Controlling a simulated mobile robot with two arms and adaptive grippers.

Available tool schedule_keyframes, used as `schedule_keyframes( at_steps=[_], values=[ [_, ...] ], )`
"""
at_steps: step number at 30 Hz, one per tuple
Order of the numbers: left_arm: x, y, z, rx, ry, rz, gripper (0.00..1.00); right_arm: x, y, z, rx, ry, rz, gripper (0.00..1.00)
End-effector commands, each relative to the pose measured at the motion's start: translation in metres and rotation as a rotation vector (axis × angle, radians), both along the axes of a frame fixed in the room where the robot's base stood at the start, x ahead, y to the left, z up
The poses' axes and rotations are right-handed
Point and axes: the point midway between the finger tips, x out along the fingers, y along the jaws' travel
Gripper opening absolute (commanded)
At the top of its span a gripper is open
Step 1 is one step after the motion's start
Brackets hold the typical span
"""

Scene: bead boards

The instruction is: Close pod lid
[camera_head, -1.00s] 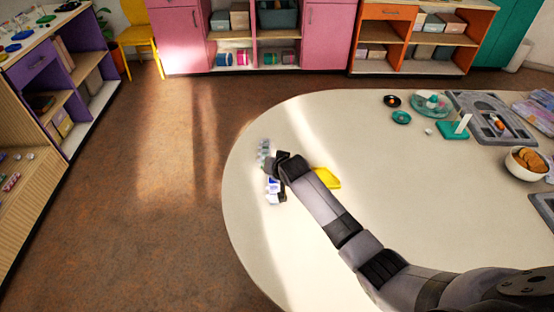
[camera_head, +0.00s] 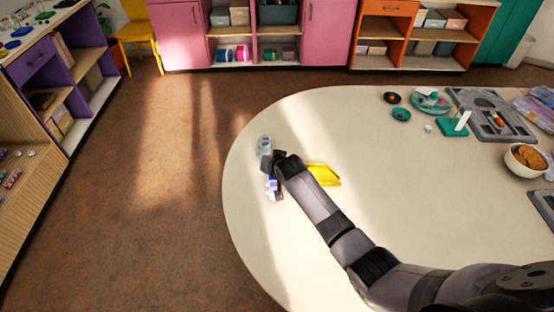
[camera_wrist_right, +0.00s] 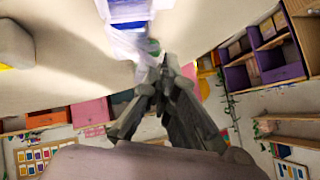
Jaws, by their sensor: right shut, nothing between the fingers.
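A clear pod strip (camera_head: 265,143) with pale compartments lies near the left end of the table. Its near part shows blue and white contents below my right gripper (camera_head: 268,162). In the right wrist view, the clear strip (camera_wrist_right: 125,38) runs down from the top, with blue contents and a green patch near the fingertips. My right gripper (camera_wrist_right: 158,68) is shut and empty, its tips at or very close to the strip; contact is unclear. The gripper hides the strip's middle, and I cannot tell which lids are open. My left gripper is not in view.
A yellow tray (camera_head: 323,175) lies just right of my right forearm. A bowl of biscuits (camera_head: 526,162), a teal stand (camera_head: 453,126), teal dishes and grey trays sit at the right. The table middle is clear. The table edge is close on the left.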

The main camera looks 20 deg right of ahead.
Motion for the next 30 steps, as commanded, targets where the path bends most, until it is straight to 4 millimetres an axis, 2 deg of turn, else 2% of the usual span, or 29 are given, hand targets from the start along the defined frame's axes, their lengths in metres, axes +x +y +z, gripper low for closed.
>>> schedule_keyframes(
  at_steps=[17,22,27,29,30],
  values=[
    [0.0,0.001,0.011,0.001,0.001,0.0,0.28,-0.004,-0.016,0.003,0.0,0.0,0.0,0.0],
    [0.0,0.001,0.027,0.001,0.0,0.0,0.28,-0.002,-0.017,0.02,0.001,-0.001,0.0,0.0],
    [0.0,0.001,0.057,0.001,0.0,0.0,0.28,0.003,-0.021,0.052,0.001,-0.001,0.0,0.0],
    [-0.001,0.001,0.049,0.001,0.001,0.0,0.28,-0.006,-0.018,0.049,0.002,0.0,0.002,0.0],
    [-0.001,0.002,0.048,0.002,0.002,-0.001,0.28,-0.011,-0.016,0.054,0.001,-0.003,0.003,0.0]
  ],
)
